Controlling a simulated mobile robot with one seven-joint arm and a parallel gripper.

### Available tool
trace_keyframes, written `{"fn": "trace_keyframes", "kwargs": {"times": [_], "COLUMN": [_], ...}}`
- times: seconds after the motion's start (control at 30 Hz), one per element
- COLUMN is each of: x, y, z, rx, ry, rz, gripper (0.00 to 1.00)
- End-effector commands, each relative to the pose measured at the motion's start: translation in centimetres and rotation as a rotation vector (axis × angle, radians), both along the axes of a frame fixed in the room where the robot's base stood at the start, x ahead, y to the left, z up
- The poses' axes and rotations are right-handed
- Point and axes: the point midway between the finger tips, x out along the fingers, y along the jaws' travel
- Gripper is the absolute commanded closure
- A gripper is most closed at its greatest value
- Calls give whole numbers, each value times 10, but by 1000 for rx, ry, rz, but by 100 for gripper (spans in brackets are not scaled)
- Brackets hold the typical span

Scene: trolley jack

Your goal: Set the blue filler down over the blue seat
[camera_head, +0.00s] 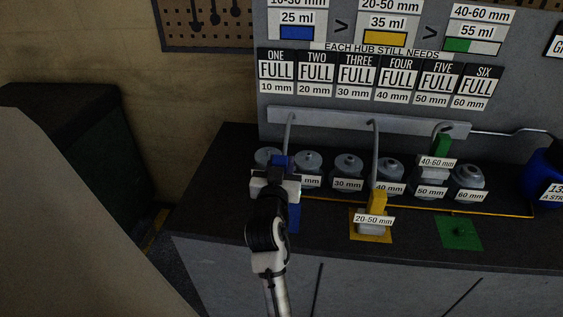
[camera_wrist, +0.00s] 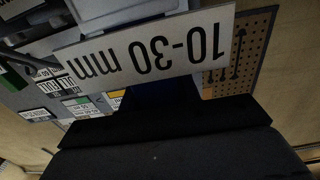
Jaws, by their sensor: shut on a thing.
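My gripper (camera_head: 276,180) is shut on the blue filler (camera_head: 280,161), whose upper part shows above the white jaws in the head view. In the wrist view, the filler's white 10-30 mm label (camera_wrist: 150,48) appears upside down across the picture. The blue seat (camera_head: 293,216) is a blue patch on the bench top, partly hidden behind my arm. My gripper and the filler are near the seat and the leftmost hub in the head view. The filler's lower end is hidden, so I cannot tell whether it touches the seat.
Several grey hubs (camera_head: 348,170) stand in a row behind. The yellow filler (camera_head: 377,203) is on its yellow seat (camera_head: 385,238). The green filler (camera_head: 441,146) is at hub five, and the green seat (camera_head: 460,233) is empty. A blue container (camera_head: 543,172) stands at right.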

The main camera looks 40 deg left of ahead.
Motion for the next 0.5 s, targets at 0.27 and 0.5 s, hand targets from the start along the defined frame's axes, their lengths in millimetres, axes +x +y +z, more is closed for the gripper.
{"fn": "trace_keyframes", "kwargs": {"times": [0.27,0.5], "x": [-1,-1], "y": [-1,-1], "z": [2,-12], "rx": [5,4], "ry": [-5,-5], "rz": [-1,-1], "gripper": [99,99]}}
